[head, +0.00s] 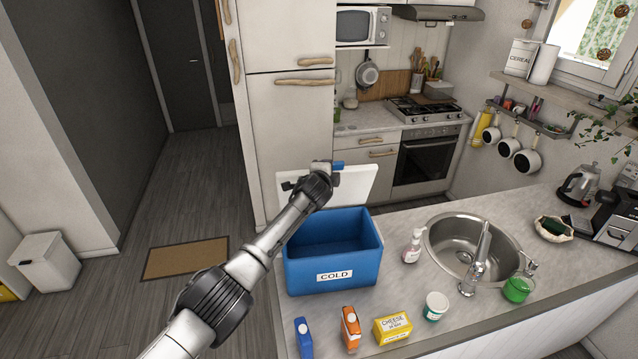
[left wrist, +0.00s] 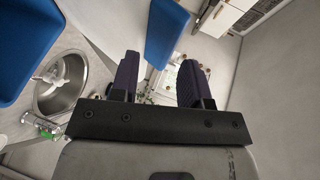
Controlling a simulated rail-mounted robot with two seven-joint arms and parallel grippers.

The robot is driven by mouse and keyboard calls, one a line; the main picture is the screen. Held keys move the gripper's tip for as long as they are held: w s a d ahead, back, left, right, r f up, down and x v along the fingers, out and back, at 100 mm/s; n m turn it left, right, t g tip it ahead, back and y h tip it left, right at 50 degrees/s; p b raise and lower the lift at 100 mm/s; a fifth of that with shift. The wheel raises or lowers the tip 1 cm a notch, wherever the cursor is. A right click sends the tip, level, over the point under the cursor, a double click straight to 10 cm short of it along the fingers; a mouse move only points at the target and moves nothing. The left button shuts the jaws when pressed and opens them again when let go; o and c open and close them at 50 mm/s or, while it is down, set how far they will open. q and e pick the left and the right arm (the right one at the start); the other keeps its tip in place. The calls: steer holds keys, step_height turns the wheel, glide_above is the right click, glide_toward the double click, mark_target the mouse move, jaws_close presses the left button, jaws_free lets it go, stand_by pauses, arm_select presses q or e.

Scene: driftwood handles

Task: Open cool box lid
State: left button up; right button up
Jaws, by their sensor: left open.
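The blue cool box (head: 335,278), labelled COLD, stands on the counter in the head view, its inside exposed. Its lid (head: 357,184) is raised at the back edge, pale inner face towards me. My right gripper is not in view.
A blue carton (head: 304,338), an orange carton (head: 350,328), a cheese box (head: 393,327) and a white tub (head: 435,306) stand in front of the box. A soap bottle (head: 412,246) and the sink (head: 468,245) are to its right. The fridge (head: 290,130) stands behind.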

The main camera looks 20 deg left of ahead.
arm_select(q)
steer(key=b+v, duration=0.1)
steer(key=v, duration=1.2)
steer(key=shift+s+b, duration=0.15)
steer(key=shift+b, duration=0.15)
stand_by(0.4)
